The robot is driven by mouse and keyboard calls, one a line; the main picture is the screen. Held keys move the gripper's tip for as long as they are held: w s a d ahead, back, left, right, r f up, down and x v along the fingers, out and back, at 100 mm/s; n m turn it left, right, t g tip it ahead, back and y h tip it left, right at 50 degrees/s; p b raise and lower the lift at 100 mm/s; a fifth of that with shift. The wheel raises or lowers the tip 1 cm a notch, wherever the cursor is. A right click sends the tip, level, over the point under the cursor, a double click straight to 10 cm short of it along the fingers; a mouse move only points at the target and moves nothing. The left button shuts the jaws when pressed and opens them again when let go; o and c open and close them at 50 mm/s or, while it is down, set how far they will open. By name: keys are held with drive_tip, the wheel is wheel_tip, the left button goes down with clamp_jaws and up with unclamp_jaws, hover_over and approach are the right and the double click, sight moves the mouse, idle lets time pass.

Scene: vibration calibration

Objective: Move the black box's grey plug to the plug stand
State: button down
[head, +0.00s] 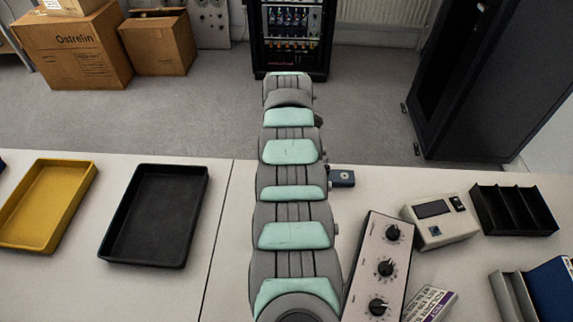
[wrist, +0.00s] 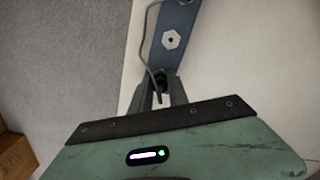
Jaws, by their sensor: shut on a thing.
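My gripper (wrist: 160,98) is shut on a small dark plug end (wrist: 160,84) in the wrist view, just above the table's edge area. The plug's colour is hard to tell in the shadow. A thin grey cable (wrist: 147,52) loops up from the fingers past a blue-grey block (wrist: 176,22) with a pale hexagonal fitting. That block also shows in the head view (head: 342,178), right of my arm. I cannot tell whether it is the box or the plug stand. In the head view my arm hides the gripper and plug.
A knobbed control panel (head: 377,268), a white meter (head: 440,220) and a black divided rack (head: 513,210) stand at right, with a blue binder (head: 552,288) nearer. A black tray (head: 155,215) and a yellow tray (head: 45,205) lie left. The table between black tray and arm is clear.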

drive_tip(key=c, duration=1.2)
unclamp_jaws()
drive_tip(key=shift+r, duration=0.15)
drive_tip(key=shift+r+p, duration=1.95)
drive_tip(key=shift+r, duration=0.4)
